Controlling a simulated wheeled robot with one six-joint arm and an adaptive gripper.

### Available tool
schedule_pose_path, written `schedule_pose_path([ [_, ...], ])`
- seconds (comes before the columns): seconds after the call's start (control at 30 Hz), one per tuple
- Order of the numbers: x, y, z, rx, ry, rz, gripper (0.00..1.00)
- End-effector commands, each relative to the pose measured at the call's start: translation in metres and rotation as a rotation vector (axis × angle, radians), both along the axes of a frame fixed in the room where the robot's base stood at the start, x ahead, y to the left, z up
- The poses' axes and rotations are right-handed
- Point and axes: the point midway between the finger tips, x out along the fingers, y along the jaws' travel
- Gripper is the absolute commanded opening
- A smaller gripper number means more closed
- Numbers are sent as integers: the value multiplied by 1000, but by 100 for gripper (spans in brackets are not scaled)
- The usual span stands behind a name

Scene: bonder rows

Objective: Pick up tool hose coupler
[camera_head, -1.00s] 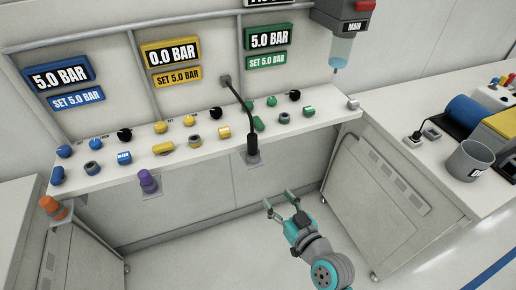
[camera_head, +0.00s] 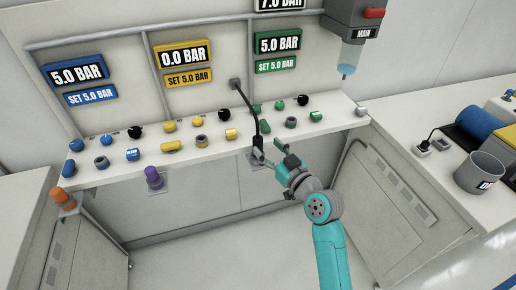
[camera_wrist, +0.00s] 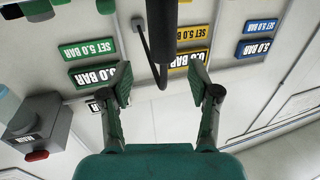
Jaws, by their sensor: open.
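The tool hose coupler (camera_head: 257,142) is a dark upright cylinder with a black hose, held at the bench's front edge. My gripper (camera_head: 269,150) is open at the bench front, just right of the coupler and partly overlapping it in the head view. In the upside-down wrist view, the coupler (camera_wrist: 161,28) comes down from the top edge, centred between my two spread green fingers (camera_wrist: 160,76). Clear gaps show on both sides, and neither finger visibly touches it. How far the coupler reaches between the fingers in depth is hard to tell.
The bench top (camera_head: 108,178) carries blue, yellow, green and black knobs. A purple coupler (camera_head: 153,177) and an orange one (camera_head: 62,198) stand at its front and left edges. A grey cup (camera_head: 482,172) stands on the right bench. The space under the bench is open.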

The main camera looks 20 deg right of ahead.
Motion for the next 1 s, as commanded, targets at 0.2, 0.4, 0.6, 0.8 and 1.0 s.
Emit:
schedule_pose_path([
  [0.2, 18, 8, -3, 0, 0, 1, 61],
  [0.4, 43, 16, -6, 0, -1, 0, 61],
  [0.6, 51, 18, -7, 0, 1, -1, 61],
  [0.8, 51, 17, -6, 0, 0, -1, 49],
  [1.0, 51, 17, -6, 0, 0, -1, 0],
])
